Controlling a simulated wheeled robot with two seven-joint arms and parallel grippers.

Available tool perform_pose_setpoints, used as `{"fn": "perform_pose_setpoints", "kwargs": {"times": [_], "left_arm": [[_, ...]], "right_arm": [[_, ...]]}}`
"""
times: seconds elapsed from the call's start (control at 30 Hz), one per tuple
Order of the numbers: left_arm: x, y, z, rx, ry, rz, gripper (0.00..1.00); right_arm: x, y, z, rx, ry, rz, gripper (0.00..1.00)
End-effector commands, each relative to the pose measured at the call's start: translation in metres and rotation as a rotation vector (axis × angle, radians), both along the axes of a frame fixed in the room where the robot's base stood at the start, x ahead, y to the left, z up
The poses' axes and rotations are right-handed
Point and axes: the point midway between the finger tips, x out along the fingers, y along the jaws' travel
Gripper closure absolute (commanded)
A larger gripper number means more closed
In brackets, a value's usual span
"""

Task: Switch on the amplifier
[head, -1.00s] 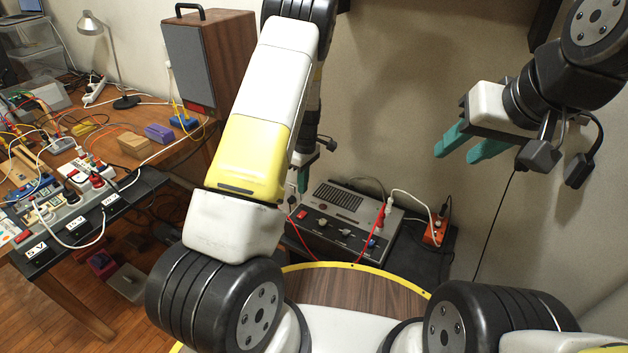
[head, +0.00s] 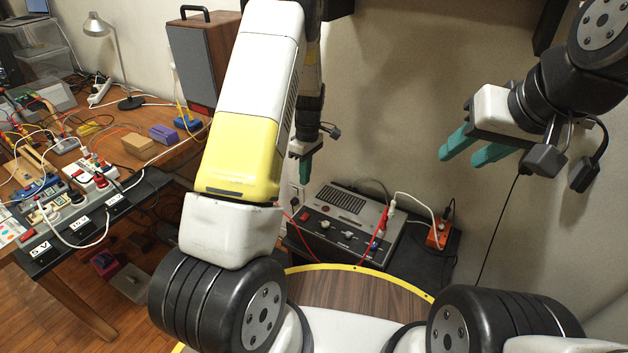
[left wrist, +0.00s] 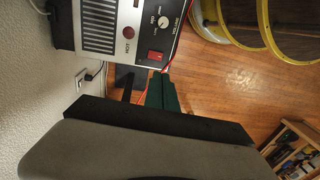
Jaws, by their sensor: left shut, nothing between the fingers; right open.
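The amplifier (head: 365,217) is a grey box with a black front panel, standing on a dark low surface near the wall. Its red rocker switch (left wrist: 155,57) shows in the left wrist view beside a knob (left wrist: 163,22) and a round red lamp (left wrist: 128,32) by the word HOT. My left gripper (head: 306,174) is shut and empty, above and behind the amplifier's left end in the head view. Its green fingers (left wrist: 162,92) show in the left wrist view just below the switch, apart from it in the picture. My right gripper (head: 470,150) is open and empty, high at the right.
Red and white cables run from the amplifier's right front. An orange socket block (head: 437,235) is right of it. A workbench (head: 140,185) with power supplies, a lamp (head: 115,60) and a speaker (head: 200,60) stands left. The wall is close behind.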

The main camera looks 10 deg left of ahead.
Motion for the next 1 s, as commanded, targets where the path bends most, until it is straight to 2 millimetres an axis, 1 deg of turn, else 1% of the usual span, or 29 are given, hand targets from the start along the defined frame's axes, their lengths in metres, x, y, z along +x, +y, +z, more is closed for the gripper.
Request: {"fn": "perform_pose_setpoints", "kwargs": {"times": [0.27, 0.37, 0.43, 0.57, 0.8, 0.9, 1.0], "left_arm": [[0.000, 0.000, -0.001, 0.000, 0.001, -0.001, 1.00], [-0.001, 0.000, -0.006, 0.000, 0.002, -0.001, 1.00], [-0.002, 0.000, -0.014, 0.000, 0.003, -0.001, 1.00], [-0.006, 0.001, -0.038, 0.000, 0.006, -0.001, 1.00], [-0.012, 0.004, -0.090, 0.000, 0.006, 0.000, 1.00], [-0.014, 0.004, -0.108, 0.000, 0.005, 0.000, 1.00], [-0.015, 0.005, -0.122, -0.001, 0.004, -0.001, 1.00]], "right_arm": [[0.000, 0.000, 0.000, 0.000, 0.000, 0.000, 0.60], [0.000, 0.000, 0.000, 0.000, 0.000, 0.000, 0.60], [0.000, 0.000, 0.000, 0.000, 0.000, 0.000, 0.60], [0.000, 0.000, 0.000, 0.000, 0.000, 0.000, 0.60], [0.000, 0.000, 0.000, 0.000, 0.000, 0.000, 0.60], [0.000, 0.000, 0.000, 0.000, 0.000, 0.000, 0.60], [0.000, 0.000, 0.000, 0.000, 0.000, 0.000, 0.60]]}}
